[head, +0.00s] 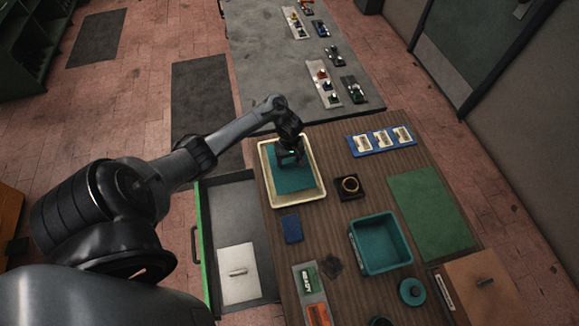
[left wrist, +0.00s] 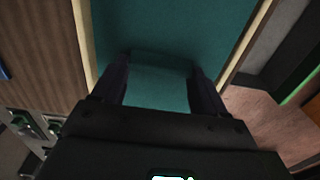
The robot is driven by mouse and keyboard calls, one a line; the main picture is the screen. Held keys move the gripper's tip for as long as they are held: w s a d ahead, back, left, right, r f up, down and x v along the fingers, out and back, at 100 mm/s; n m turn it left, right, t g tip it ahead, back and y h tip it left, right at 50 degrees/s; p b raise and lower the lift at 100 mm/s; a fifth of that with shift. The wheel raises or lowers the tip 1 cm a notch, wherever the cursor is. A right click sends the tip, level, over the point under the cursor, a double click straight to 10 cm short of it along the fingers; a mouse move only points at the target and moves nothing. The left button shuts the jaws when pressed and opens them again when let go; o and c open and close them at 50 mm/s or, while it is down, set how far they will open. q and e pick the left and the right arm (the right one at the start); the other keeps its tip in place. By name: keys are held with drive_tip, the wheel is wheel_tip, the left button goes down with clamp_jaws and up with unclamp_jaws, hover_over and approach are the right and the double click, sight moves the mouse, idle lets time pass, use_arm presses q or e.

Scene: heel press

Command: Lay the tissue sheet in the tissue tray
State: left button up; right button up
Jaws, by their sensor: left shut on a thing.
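The tissue sheet (head: 293,182) is teal and lies over the inside of the cream, shallow tissue tray (head: 265,178) at the left back of the wooden table. My left gripper (head: 290,160) is over the tray, shut on the sheet near its far part. In the left wrist view the sheet (left wrist: 165,30) spreads between the tray's pale rims (left wrist: 245,48), with a fold of it between my fingers (left wrist: 160,82). I cannot tell whether the whole sheet touches the tray floor. My right gripper is not in view.
A teal bin (head: 380,245), a black square holder with a ring (head: 349,185), a blue block (head: 291,228) and a green mat (head: 430,212) are on the table. An open drawer (head: 238,215) sticks out left. A blue rack (head: 381,139) stands at the back right.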

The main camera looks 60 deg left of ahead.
sight(290, 162)
use_arm(q)
drive_tip(key=shift+f+b, duration=0.75)
drive_tip(key=shift+f, duration=1.3)
drive_tip(key=o, duration=1)
drive_tip(key=shift+f, duration=0.1)
